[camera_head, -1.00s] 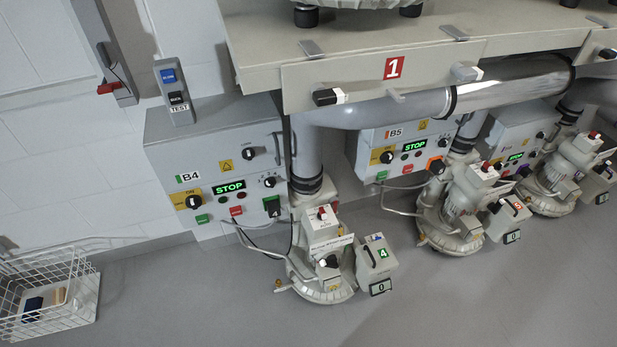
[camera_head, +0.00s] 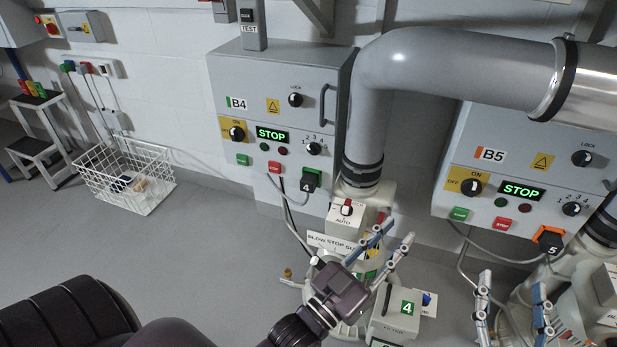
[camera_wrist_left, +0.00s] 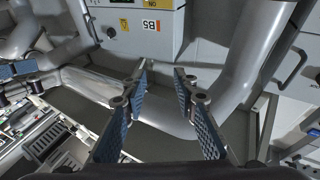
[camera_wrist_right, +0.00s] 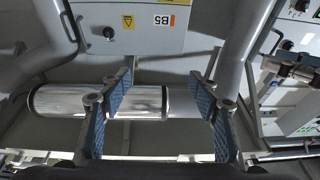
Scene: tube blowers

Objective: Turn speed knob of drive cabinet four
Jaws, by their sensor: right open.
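Drive cabinet B4 (camera_head: 225,75) hangs on the wall left of centre in the head view. Its speed knob (camera_head: 313,148) is black, with small numbers around it, at the right of the green STOP display (camera_head: 272,134). The knob is in plain sight, with no gripper touching it. My left gripper (camera_head: 396,236) is open and empty, in front of the blower below and right of B4. It also shows in the left wrist view (camera_wrist_left: 160,72). My right gripper (camera_head: 511,280) is open and empty, below cabinet B5 (camera_head: 490,128). In the right wrist view (camera_wrist_right: 166,78) its fingers are wide apart.
B4 also carries a yellow-backed switch (camera_head: 237,131), a lock knob (camera_head: 295,100) and a handle (camera_head: 325,104). A thick grey pipe (camera_head: 367,120) rises right beside it. A wire basket (camera_head: 125,180) and step stool (camera_head: 35,125) stand left. The floor (camera_head: 185,250) before B4 is clear.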

